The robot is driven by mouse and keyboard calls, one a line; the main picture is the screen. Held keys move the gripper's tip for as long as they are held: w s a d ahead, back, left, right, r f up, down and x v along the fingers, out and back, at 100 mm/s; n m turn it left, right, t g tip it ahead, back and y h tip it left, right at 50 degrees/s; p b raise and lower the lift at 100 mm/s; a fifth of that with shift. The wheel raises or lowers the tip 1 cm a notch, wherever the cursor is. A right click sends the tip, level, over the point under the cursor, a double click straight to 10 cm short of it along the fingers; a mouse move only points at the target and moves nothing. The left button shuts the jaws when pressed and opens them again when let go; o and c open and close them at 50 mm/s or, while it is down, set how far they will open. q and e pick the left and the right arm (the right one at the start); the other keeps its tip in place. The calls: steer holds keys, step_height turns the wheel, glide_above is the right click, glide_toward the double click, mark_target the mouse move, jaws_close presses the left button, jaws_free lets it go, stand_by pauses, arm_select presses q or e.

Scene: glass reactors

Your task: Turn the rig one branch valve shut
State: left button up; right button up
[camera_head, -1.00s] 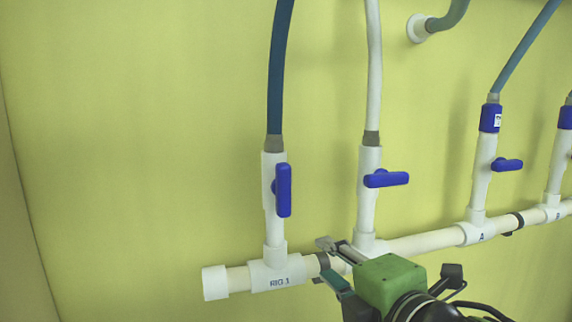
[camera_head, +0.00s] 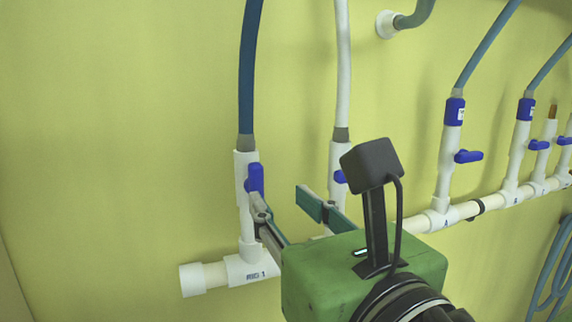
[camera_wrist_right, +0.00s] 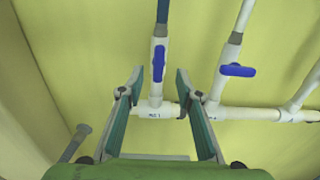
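The rig one branch valve has a blue lever handle (camera_head: 255,178) on a white vertical pipe, above the tee labelled RIG 1 (camera_head: 250,270). The handle lies upright, in line with its pipe. In the right wrist view the handle (camera_wrist_right: 158,64) shows between the fingertips, farther off. My right gripper (camera_head: 279,200) is open and empty, just right of and below the handle. One finger overlaps the handle's lower end in the head view; I cannot tell if it touches. My left gripper is not in view.
A second branch stands right of rig one, its blue handle (camera_head: 340,177) partly hidden by my gripper; it shows crosswise in the wrist view (camera_wrist_right: 237,70). Several more valves, including the one at A (camera_head: 468,156), continue right along the manifold. The wall left is bare.

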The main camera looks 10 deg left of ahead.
mark_target(258, 175)
steer(key=p+x, duration=0.4)
steer(key=x, duration=0.7)
steer(key=shift+a+r, duration=0.1)
steer(key=shift+w+a+p, duration=0.3)
steer(key=shift+w+a, duration=0.05)
steer(key=shift+w, duration=0.15)
jaws_close()
